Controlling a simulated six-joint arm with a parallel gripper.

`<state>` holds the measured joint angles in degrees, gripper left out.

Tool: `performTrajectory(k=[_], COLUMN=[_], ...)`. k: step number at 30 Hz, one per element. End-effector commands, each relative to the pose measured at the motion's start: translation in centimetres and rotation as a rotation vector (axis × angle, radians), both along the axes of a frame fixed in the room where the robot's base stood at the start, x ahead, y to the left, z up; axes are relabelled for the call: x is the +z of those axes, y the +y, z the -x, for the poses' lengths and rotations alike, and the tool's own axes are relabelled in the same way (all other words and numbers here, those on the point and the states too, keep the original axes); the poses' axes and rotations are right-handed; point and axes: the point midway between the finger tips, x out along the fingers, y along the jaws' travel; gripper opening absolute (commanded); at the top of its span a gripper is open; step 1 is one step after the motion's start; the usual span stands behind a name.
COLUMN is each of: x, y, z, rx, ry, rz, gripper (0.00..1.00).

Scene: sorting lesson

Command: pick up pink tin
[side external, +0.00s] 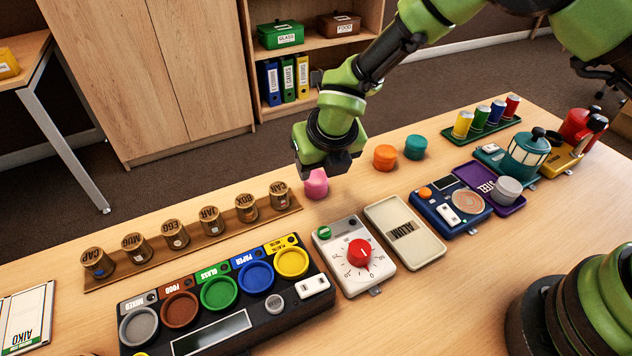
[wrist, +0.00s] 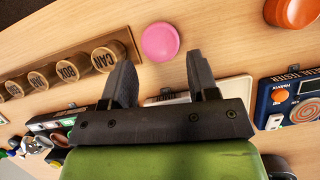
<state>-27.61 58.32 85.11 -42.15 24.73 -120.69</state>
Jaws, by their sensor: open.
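The pink tin (side external: 316,184) stands on the wooden table, just right of the end of the row of labelled wooden pegs. In the wrist view the pink tin (wrist: 160,41) shows its round top, beyond the fingertips and between their lines. My gripper (side external: 335,165) is above and close to the tin in the side view, and partly covers the view of its upper edge. In the wrist view my gripper (wrist: 160,72) has its two dark fingers apart with nothing between them.
An orange tin (side external: 385,157) and a teal tin (side external: 415,147) stand to the right. The peg rack (side external: 200,236) lies to the left. A dial box (side external: 353,256) and the cream ALUM tray (side external: 404,231) lie nearer the camera. Bare table surrounds the pink tin's right side.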

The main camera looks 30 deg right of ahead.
Motion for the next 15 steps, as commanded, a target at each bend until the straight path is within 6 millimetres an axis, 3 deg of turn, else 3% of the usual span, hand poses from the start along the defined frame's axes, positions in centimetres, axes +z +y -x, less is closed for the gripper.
performTrajectory(k=[15], x=[-5.5], y=[-0.2], z=[-1.6], rx=[-0.006], ry=[0.001], rz=[-0.002], gripper=[0.54])
